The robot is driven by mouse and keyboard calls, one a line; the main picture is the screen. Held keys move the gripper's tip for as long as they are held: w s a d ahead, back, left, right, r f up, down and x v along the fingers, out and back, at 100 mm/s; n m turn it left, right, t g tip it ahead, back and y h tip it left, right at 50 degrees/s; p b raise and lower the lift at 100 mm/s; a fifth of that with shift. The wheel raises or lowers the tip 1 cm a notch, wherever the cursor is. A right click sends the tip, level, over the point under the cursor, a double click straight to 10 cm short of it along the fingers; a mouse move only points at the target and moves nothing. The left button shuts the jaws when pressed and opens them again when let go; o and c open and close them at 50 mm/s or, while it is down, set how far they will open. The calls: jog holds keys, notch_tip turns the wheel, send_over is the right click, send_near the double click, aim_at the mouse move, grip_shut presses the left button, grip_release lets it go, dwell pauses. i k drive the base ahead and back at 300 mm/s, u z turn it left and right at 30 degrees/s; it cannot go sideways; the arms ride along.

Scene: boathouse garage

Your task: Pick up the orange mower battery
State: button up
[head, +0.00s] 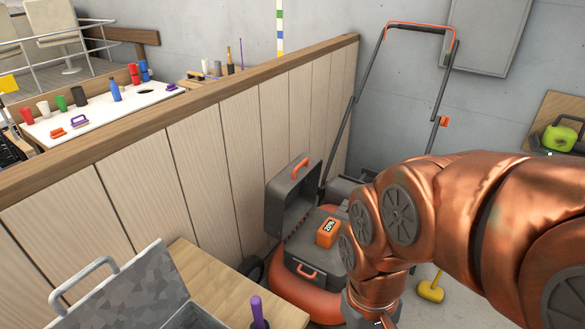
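The orange mower battery (327,232) is a small block with a dark, lettered label on its side. It sits at the open dark grey housing on the orange mower (310,297); how deep it is seated cannot be told. The housing's grey lid (291,198) stands raised to its left, with an orange handle on top.
A wooden partition (190,150) runs along the left of the mower. A wooden table (220,290) with an open grey metal box (130,300) and a purple-handled tool (257,310) is in front. The mower's handlebar (385,65) rises behind. A yellow mallet (432,290) lies on the floor.

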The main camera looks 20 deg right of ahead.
aim_at(327, 233)
jog(key=z, duration=0.05)
jog(key=k, duration=0.4)
jog(key=u, duration=1.4)
